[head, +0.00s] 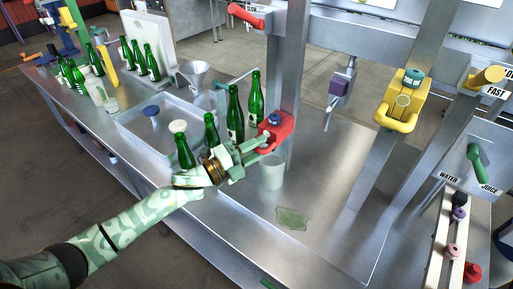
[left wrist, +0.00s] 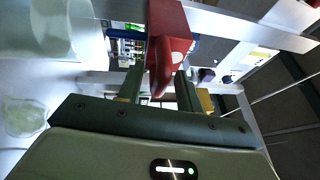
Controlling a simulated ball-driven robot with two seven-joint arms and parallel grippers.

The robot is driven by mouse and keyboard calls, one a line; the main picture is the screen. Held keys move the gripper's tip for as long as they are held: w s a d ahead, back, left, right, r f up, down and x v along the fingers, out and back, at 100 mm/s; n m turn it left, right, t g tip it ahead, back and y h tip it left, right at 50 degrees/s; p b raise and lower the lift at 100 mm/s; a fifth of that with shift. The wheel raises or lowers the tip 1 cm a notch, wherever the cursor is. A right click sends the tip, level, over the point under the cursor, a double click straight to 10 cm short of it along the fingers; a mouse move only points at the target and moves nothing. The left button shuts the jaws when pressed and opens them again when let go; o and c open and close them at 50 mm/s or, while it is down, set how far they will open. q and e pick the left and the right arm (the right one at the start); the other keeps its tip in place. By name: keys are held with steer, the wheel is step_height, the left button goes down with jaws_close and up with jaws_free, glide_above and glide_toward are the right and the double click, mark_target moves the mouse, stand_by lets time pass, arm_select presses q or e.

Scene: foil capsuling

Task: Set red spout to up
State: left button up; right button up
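The red spout (head: 276,131) is mounted on a metal post, with a dark blue knob on top. In the left wrist view, the red spout (left wrist: 168,40) has a rounded part reaching down between my fingers. My left gripper (head: 261,142) is at the spout's near left side, its fingers extended toward it. In the left wrist view, the left gripper (left wrist: 160,85) has its fingers apart on either side of the red part, with narrow gaps showing. Whether they touch it elsewhere is hidden. My right gripper is not in view.
A whitish cup (head: 271,172) stands below the spout, near a greenish puddle (head: 291,218). Green bottles (head: 235,112) stand close behind my left gripper. A yellow spout (head: 402,100) and purple fixture (head: 340,86) are to the right. The steel counter (head: 330,245) in front is mostly clear.

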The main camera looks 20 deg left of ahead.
arm_select(q)
jaws_close()
step_height(320, 180, up, 21)
steer(key=p, duration=1.7)
steer(key=shift+r, duration=0.15)
steer(key=shift+w, duration=0.1)
jaws_free()
steer(key=shift+r, duration=0.1)
steer(key=shift+f, duration=0.2)
